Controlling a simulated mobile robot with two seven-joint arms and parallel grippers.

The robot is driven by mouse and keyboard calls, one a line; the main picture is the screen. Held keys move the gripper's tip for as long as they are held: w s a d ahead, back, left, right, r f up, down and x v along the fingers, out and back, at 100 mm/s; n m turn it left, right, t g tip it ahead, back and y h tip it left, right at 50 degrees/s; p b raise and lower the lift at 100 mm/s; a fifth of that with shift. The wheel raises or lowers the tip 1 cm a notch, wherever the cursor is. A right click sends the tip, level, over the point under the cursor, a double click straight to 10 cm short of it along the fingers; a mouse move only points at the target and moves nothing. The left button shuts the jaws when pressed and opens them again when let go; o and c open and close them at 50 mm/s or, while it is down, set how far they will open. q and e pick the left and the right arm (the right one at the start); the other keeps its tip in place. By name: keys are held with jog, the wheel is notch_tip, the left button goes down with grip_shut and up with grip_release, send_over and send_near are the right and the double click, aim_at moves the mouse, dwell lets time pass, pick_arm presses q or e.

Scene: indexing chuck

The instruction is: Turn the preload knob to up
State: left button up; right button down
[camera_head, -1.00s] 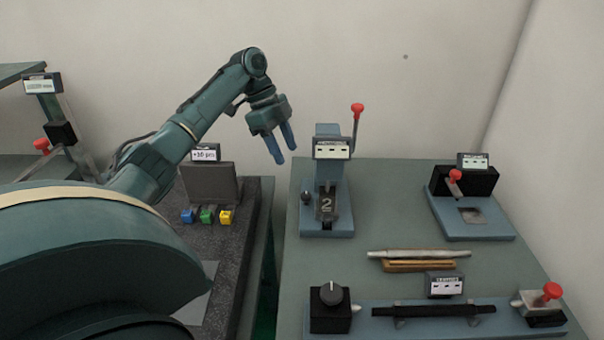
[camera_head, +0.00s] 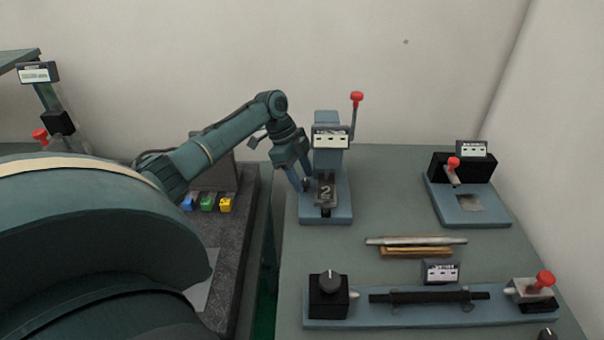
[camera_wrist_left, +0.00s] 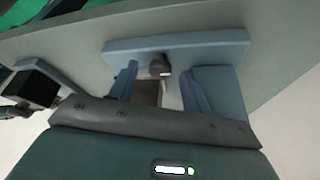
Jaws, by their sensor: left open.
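In the left wrist view the knob (camera_wrist_left: 160,68) shows between the two open fingers (camera_wrist_left: 160,88); contact cannot be told. A larger black knob (camera_head: 329,281) with a pale pointer line, roughly upright, sits on a black box at the front. The labels are too small to read, so which knob is the preload knob is unclear. My right gripper is not in view.
A red-tipped lever (camera_head: 356,99) rises behind the blue fixture. A metal rod (camera_head: 415,240) lies mid-table, and a black bar (camera_head: 430,296) runs across the front fixture. Another red-knobbed device (camera_head: 465,180) stands at the right. Blue, green and yellow blocks (camera_head: 207,203) are at the left.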

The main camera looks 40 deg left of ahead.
pick_arm(q)
jog(key=shift+d+f, duration=0.15)
jog(key=shift+f, duration=0.1)
jog(key=c, duration=1)
jog(key=n, duration=0.2)
jog(key=n+t, duration=0.1)
jog(key=n, duration=0.1)
jog(key=shift+s+t+y, duration=0.15)
jog(key=shift+t+y, duration=0.15)
jog(key=shift+y, duration=0.1)
jog(key=n, duration=0.2)
jog(key=n+t+y, duration=0.1)
jog(key=n, duration=0.2)
jog(key=shift+d+r+y, duration=0.1)
jog(key=shift+d+y, duration=0.05)
jog(key=shift+y, duration=0.15)
